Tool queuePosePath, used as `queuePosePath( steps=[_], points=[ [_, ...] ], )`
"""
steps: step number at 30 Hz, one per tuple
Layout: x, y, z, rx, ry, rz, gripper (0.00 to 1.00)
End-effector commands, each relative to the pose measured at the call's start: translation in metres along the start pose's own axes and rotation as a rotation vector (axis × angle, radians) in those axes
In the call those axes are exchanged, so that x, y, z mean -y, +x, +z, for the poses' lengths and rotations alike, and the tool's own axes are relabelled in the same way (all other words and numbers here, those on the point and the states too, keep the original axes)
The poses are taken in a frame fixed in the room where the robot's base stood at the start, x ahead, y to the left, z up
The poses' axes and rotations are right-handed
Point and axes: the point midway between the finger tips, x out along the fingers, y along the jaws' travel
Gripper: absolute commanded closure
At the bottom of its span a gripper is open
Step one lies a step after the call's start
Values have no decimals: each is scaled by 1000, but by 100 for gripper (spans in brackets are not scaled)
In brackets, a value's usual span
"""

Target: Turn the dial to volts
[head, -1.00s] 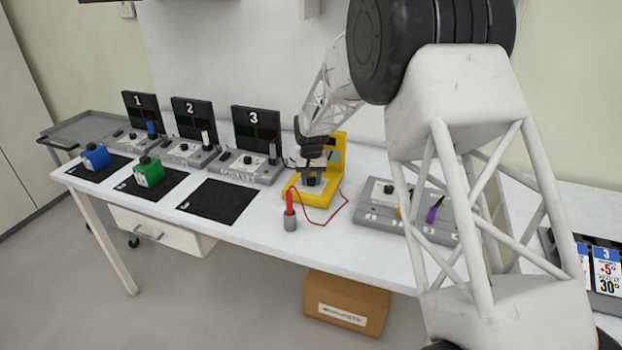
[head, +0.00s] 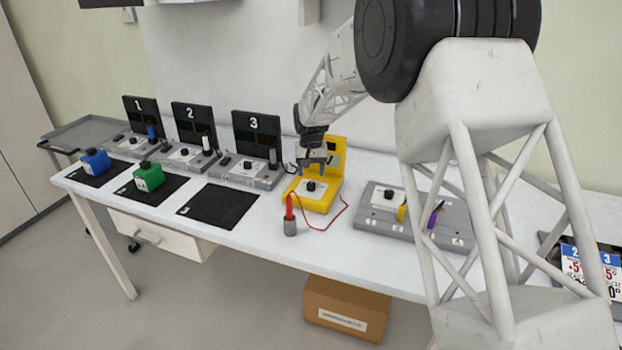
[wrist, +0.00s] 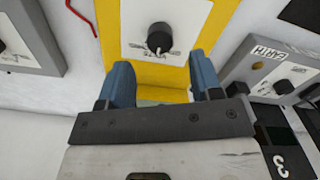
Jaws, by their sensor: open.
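The yellow meter (head: 318,199) stands on the white table with a black dial (head: 311,187) on the white plate of its base. The dial also shows in the wrist view (wrist: 159,38), with small markings on its plate that are too blurred to read surely. My gripper (head: 314,163) hangs above and behind the dial, in front of the meter's upright back. In the wrist view my gripper's blue fingers (wrist: 162,75) are apart with nothing between them, and the dial lies beyond the tips, not touched. Which marking the dial points to, I cannot tell.
A red probe stands in a grey holder (head: 290,228) in front of the meter, its red wire (head: 330,222) looping right. A grey station with a number 3 panel (head: 256,135) is left; a grey panel (head: 385,222) is right. A black mat (head: 217,208) lies empty.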

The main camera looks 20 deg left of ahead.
Motion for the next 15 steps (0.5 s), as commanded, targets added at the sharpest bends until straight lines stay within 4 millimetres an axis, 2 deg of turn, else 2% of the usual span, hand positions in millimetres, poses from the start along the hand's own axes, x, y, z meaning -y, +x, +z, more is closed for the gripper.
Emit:
queuePosePath(
  steps=[6,15],
  points=[
    [0,-21,0,0,0,0,41],
    [0,-26,0,0,0,0,41]
  ],
)
